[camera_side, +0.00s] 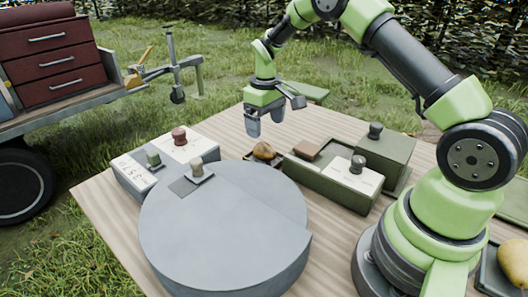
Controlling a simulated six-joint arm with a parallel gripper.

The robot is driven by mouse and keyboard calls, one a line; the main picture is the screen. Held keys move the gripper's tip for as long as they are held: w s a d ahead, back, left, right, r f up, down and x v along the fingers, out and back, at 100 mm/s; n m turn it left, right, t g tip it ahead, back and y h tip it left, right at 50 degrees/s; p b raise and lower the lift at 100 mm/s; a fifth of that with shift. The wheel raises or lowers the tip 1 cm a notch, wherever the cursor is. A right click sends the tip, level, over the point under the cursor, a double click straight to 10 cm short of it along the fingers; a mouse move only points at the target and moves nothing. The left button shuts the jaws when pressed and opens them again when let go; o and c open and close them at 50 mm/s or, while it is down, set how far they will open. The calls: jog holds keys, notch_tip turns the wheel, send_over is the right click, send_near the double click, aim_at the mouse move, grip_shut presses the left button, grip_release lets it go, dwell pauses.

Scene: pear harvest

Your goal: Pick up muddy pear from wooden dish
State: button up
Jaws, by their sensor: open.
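A yellow-brown pear with dark patches (263,150) rests in a small dark brown dish (250,158) on the table, just behind the grey round block. My gripper (263,128) is open and empty, above and slightly behind the pear, apart from it. One finger hangs to the left and the other to the right. The lower front of the dish is partly hidden by the round block. Another yellow pear (514,258) lies on a dark tray (490,270) at the right edge, partly cut off by the frame.
A large grey round block (230,225) fills the front of the wooden table (110,210). A grey box with stamp-like knobs (135,178) stands left of the dish. Green boxes (330,183) stand close on its right. A trailer with red drawers (50,60) is beyond the table.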

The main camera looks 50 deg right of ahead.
aim_at(265, 145)
notch_tip(265, 145, down, 8)
jog(key=shift+w+d+f, duration=0.15)
dwell(0.3)
jog(key=c, duration=1)
